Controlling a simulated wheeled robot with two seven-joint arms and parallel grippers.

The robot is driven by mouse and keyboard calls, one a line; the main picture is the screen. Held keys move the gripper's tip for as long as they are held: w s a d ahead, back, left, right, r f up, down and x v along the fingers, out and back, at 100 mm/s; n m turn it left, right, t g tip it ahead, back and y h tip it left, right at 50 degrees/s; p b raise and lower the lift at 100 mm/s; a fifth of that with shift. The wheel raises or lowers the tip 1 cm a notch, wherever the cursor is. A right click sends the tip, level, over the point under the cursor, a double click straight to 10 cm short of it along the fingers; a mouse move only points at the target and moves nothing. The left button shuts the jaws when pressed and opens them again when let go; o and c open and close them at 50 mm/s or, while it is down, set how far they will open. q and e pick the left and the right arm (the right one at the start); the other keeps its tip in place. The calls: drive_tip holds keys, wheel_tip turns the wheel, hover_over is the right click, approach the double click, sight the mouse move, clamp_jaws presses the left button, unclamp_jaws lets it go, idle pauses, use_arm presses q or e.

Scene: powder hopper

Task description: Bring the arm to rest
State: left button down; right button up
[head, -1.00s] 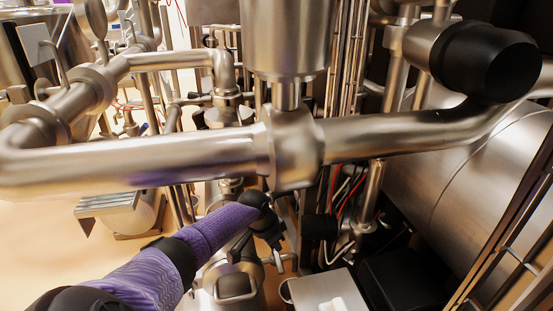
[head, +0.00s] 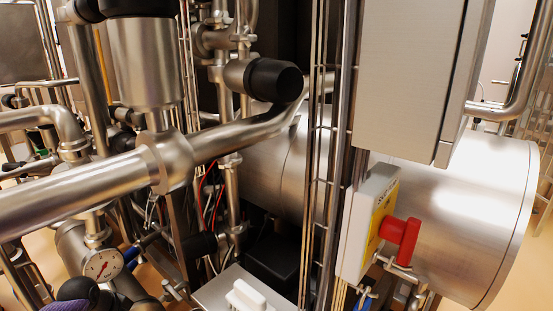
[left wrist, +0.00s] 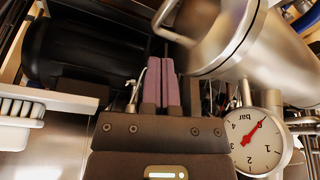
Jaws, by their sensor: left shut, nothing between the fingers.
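My left gripper (left wrist: 162,85) shows in the left wrist view with its two purple fingers together and nothing between them. The fingers point in among pipes and steel vessels. In the head view only a dark and purple part of my left arm shows at the bottom left corner; the fingers cannot be made out there. My right arm and gripper are in neither view.
A pressure gauge (head: 103,265) is beside my arm and shows close at right in the wrist view (left wrist: 260,142). A thick steel pipe (head: 80,192) crosses above my arm. A white brush (head: 247,295) lies on a tray. A red switch (head: 400,238) is at right.

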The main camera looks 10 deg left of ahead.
use_arm(q)
drive_tip(key=s+d+f+g+y+p, duration=0.1)
drive_tip(key=s+d+f+p, duration=0.2)
drive_tip(key=s+f, duration=0.4)
drive_tip(key=s+d+f+g+y+p, duration=0.1)
drive_tip(key=s+d+f+g+p, duration=0.15)
drive_tip(key=s+f, duration=0.45)
drive_tip(key=s+d+p, duration=0.2)
drive_tip(key=s+d, duration=0.2)
drive_tip(key=s, duration=0.5)
drive_tip(key=s+d+m+p, duration=0.1)
drive_tip(key=s+d, duration=0.4)
drive_tip(key=s, duration=0.5)
drive_tip(key=s+d+p, duration=0.3)
drive_tip(key=s+d, duration=0.1)
drive_tip(key=s, duration=0.6)
drive_tip(key=shift+d+m+g+h, duration=0.25)
drive_tip(key=shift+m+g+h, duration=0.05)
drive_tip(key=shift+g+h, duration=0.15)
use_arm(e)
drive_tip(key=w+r+t, duration=0.1)
drive_tip(key=w+r, duration=0.2)
drive_tip(key=r, duration=0.8)
drive_tip(key=shift+w+r, duration=0.15)
drive_tip(key=shift+w, duration=0.1)
